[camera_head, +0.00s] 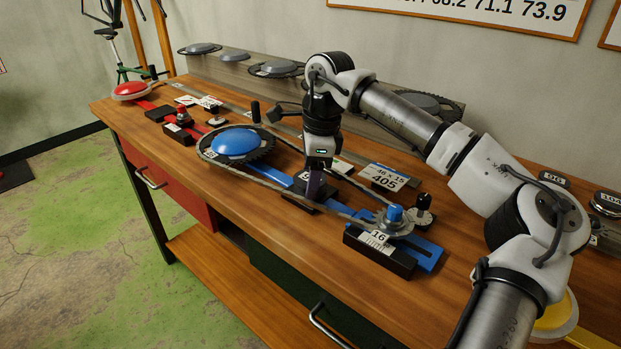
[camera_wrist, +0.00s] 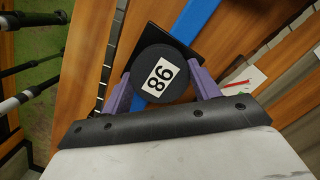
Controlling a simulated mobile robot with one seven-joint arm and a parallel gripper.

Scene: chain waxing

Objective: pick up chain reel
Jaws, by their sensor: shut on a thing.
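The chain reel (camera_wrist: 145,64) is a round black drum with a white label that reads 98 or 86, depending on which way up it is. My gripper (camera_wrist: 162,86) has its purple fingers on both sides of the drum and is shut on it. A black square plate shows behind the drum, over a blue rail. In the head view my gripper (camera_head: 314,187) points down at the blue rail, in the middle of the bench. The drum is mostly hidden there behind the fingers, so I cannot tell whether it rests or is lifted.
A chain runs around a large blue-capped chainring (camera_head: 235,143) and a small blue-capped cog (camera_head: 393,219) on a block marked 16, on either side of my gripper. A card marked 405 (camera_head: 385,178) stands close on the right. Spare chainrings (camera_head: 276,68) line the back ledge.

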